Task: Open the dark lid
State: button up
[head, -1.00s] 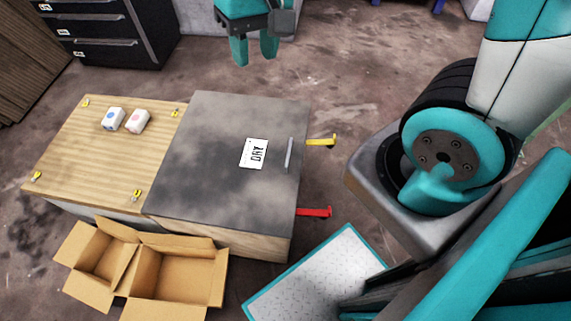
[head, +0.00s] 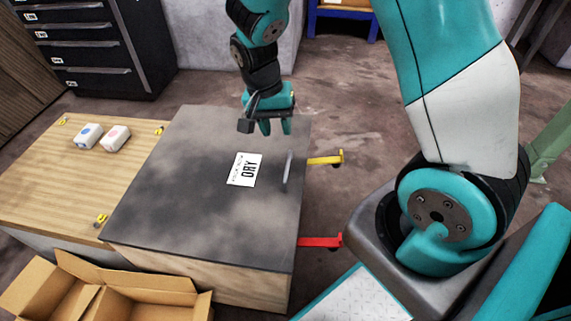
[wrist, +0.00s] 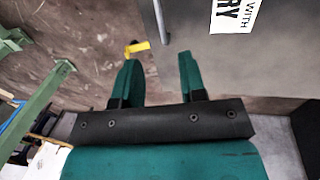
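The dark lid (head: 200,200) lies flat and closed on a wooden box, with a white "DRY" label (head: 245,169) on it. A thin grey upright handle (head: 288,171) stands near the lid's right edge. My gripper (head: 276,128) is in the air near the lid's far right corner, beyond the handle, with its fingers apart and nothing between them. In the wrist view my gripper (wrist: 155,75) also shows open and empty; the lid (wrist: 215,55) is at upper right, with part of the handle (wrist: 161,22) at its edge.
A yellow lever (head: 325,160) and a red lever (head: 318,242) stick out from the box's right side. A wooden-topped box (head: 75,185) with two small white blocks (head: 102,138) adjoins on the left. Open cardboard boxes (head: 105,290) stand in front. Black drawers (head: 95,45) stand behind.

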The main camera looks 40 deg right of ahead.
aim_at(288, 164)
jog(key=f+b, duration=0.1)
jog(key=f, duration=0.2)
jog(key=s+d+f+b, duration=0.1)
jog(key=f, duration=0.3)
jog(key=f+b, duration=0.1)
jog(key=f, duration=0.3)
jog(key=shift+s+d+f, duration=0.1)
jog(key=shift+s+d, duration=0.2)
grip_shut()
